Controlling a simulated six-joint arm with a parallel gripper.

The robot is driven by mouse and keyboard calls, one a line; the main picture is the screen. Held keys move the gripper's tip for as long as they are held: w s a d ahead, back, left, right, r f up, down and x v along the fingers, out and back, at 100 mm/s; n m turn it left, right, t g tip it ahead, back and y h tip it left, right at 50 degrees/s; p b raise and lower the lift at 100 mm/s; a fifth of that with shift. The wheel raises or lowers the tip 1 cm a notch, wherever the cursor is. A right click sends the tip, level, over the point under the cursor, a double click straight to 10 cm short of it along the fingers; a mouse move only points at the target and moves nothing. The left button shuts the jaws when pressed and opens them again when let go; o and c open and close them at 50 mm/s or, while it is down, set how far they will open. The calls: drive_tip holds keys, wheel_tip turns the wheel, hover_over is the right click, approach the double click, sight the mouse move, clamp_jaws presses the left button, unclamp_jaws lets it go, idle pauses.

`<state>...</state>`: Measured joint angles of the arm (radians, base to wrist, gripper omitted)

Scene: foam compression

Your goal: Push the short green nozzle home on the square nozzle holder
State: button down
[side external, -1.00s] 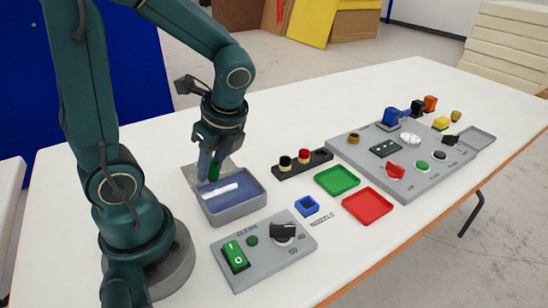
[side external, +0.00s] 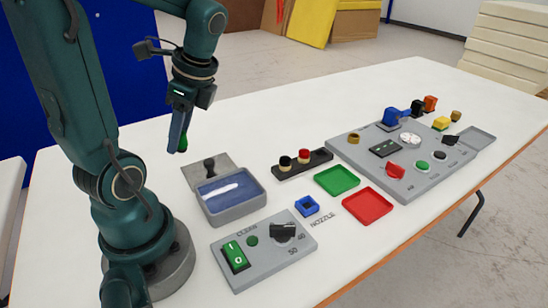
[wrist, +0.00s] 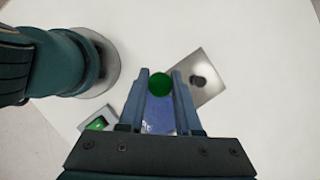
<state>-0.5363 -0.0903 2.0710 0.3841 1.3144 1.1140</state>
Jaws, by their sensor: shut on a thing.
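My gripper (side external: 179,146) is shut on the short green nozzle (side external: 183,143) and holds it in the air, above and behind the grey basin. In the wrist view the nozzle (wrist: 160,84) shows as a green round end between the two fingers of my gripper (wrist: 160,85). The square nozzle holder (side external: 307,206) is a small blue square block with a dark opening. It stands on the table beside the printed word NOZZLE, well to the right of my gripper and apart from it. Most of the nozzle is hidden by the fingers in the side view.
The grey basin (side external: 232,212) with a blue inside lies below my gripper, with a grey plate and dark knob (side external: 210,168) behind it. A switch panel (side external: 264,262) is in front. Green (side external: 337,180) and red (side external: 368,205) trays lie right of the holder.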

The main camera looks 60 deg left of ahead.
drive_tip(key=w+d+r+n+g+h, duration=0.1)
drive_tip(key=w+d+r+n+h, duration=0.15)
drive_tip(key=w+n, duration=0.45)
drive_tip(key=n+t+h, duration=0.1)
drive_tip(key=n+h, duration=0.3)
drive_tip(key=n, duration=0.6)
hover_over(305, 213)
drive_tip(key=w+a, duration=0.2)
wheel_tip(305, 213, down, 7)
drive_tip(key=shift+d+f, duration=0.15)
drive_tip(key=shift+f, duration=2.75)
drive_tip(key=shift+s+f, duration=0.15)
drive_tip(key=shift+f, duration=0.95)
